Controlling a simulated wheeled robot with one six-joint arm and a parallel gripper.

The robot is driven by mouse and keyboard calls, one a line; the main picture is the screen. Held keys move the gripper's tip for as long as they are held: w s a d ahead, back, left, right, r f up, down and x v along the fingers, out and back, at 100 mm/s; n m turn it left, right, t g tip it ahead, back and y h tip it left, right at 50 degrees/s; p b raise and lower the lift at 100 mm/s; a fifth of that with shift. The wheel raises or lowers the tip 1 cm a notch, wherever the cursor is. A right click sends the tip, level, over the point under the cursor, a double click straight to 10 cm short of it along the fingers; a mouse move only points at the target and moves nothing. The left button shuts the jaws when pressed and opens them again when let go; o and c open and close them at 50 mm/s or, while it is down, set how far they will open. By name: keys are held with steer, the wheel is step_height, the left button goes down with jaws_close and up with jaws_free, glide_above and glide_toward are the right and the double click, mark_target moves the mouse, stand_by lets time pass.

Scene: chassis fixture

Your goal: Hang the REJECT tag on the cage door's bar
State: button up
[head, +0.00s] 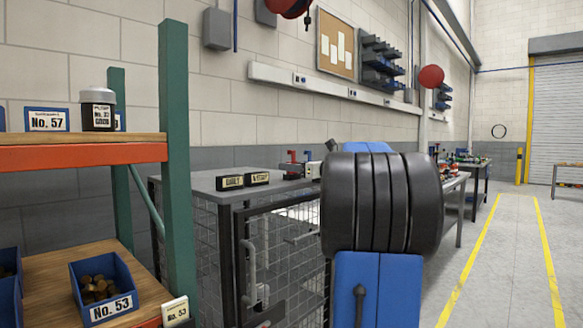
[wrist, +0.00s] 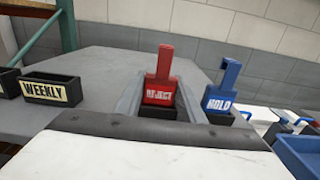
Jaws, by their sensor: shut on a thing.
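The red REJECT tag (wrist: 160,92) stands upright in the wrist view, its hooked top upward and a dark holder at its base. My gripper (wrist: 158,100) has its grey fingers on either side of the tag, shut on it. In the head view the red tag (head: 292,158) shows above the bench top, left of the pale gripper end (head: 313,170). The mesh cage door (head: 285,255) is below the bench top's front edge, with a pale bent bar (head: 251,262) on its left side. My arm hides the door's right part.
A blue HOLD tag (wrist: 224,88) stands in a dark holder close right of the REJECT tag. A black WEEKLY box (wrist: 50,88) sits to the left, beside another black box (head: 230,182). A shelf rack (head: 176,150) stands left of the cage. The right-hand floor is clear.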

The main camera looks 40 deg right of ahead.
mark_target(294, 157)
steer(key=shift+r, duration=1.6)
steer(key=s, duration=0.8)
steer(key=shift+d, duration=0.35)
